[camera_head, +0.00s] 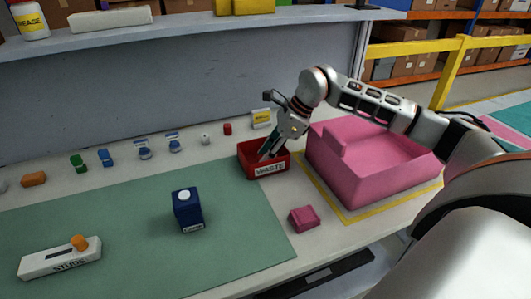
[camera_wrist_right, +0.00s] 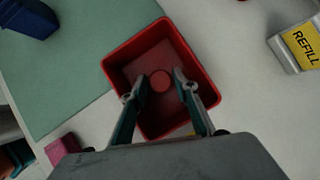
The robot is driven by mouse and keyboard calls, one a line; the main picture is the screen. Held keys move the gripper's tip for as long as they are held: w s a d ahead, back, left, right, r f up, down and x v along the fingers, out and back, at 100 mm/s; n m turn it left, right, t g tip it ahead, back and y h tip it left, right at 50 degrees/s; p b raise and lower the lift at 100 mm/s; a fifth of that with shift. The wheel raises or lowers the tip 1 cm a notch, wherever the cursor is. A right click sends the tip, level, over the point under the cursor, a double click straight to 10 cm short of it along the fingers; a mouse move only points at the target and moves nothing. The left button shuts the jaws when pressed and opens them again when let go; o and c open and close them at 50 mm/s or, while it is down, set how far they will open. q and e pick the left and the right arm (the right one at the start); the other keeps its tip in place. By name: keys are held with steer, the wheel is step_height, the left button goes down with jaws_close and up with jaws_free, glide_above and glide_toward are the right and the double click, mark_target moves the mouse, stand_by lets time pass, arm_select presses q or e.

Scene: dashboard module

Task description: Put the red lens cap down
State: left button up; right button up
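The red lens cap, a small red disc (camera_wrist_right: 160,82), shows in the right wrist view inside the red WASTE bin (camera_wrist_right: 192,48). It appears to lie on the bin's floor, between my right fingertips, with a gap on both sides. In the head view the bin (camera_head: 246,164) stands on the bench, and its inside is mostly hidden. My right gripper (camera_head: 266,155) reaches down into it; in the wrist view its fingers (camera_wrist_right: 160,78) are apart and hold nothing. My left gripper is not in view.
A pink crate (camera_head: 365,180) stands right of the WASTE bin. A pink block (camera_head: 303,218), a dark blue box (camera_head: 188,211) and a white STUDS holder (camera_head: 60,259) are nearer. Several small parts, including a red one (camera_head: 227,129), line the back. The green mat (camera_head: 120,235) is mostly clear.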

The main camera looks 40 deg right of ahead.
steer(key=shift+r, duration=0.55)
steer(key=p+v, duration=0.1)
steer(key=v, duration=1.1)
steer(key=shift+f, duration=0.1)
